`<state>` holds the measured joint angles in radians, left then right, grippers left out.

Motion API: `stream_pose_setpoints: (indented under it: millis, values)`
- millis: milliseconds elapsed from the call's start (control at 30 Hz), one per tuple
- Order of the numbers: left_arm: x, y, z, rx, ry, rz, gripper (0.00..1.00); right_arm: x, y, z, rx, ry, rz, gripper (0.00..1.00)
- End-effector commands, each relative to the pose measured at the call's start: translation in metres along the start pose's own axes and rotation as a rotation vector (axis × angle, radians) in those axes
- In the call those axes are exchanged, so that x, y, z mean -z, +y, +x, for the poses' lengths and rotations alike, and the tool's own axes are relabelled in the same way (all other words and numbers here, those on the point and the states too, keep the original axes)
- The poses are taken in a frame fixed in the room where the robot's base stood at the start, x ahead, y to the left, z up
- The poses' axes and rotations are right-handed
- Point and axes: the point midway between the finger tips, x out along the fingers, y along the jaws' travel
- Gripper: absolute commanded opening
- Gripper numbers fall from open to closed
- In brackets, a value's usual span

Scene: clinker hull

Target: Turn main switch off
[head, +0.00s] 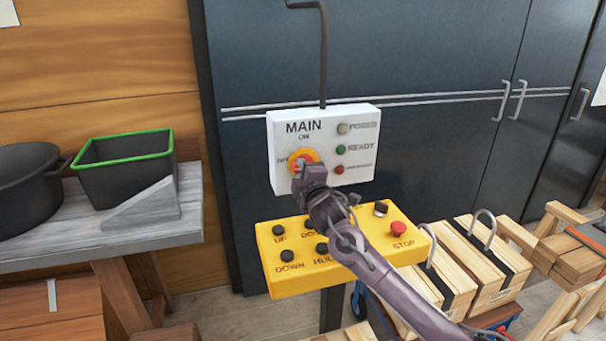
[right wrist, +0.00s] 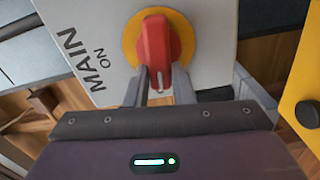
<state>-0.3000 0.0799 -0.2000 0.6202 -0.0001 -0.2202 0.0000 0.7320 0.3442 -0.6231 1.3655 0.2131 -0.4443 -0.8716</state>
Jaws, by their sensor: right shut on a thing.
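The main switch is a red rotary knob on a yellow disc (head: 296,157), on the white panel (head: 284,182) marked MAIN. ON is printed above it and a partly covered label shows at its left. In the right wrist view the red knob (right wrist: 154,45) stands out from its yellow disc, beside the words MAIN and ON. My right gripper (head: 304,168) is at the knob, with its fingers (right wrist: 162,82) shut on the knob's near end. In the head view the gripper hides part of the knob. My left gripper is not in view.
A yellow control box (head: 280,287) with black buttons and a red stop button (head: 398,229) is just below the panel, under my right arm. Wooden crates (head: 486,280) stand at right. A bench (head: 190,213) with a black bin (head: 127,178) is at left.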

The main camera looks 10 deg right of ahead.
Motion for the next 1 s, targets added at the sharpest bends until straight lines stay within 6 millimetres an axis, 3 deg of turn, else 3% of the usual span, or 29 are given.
stream_pose_setpoints:
  millis: [300,867,900,1000]
  values:
    - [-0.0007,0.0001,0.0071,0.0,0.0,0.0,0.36,-0.0001,-0.004,-0.0001,0.002,0.001,-0.132,0.0]
    - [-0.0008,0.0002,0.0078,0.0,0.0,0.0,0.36,0.0003,-0.0049,-0.0002,0.003,0.002,-0.161,0.0]
    - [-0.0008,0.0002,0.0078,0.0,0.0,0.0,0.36,0.0003,-0.0049,-0.0002,0.004,0.002,-0.161,0.24]
    - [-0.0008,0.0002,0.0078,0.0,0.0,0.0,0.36,0.0003,-0.0046,-0.0001,0.003,0.002,-0.16,0.37]
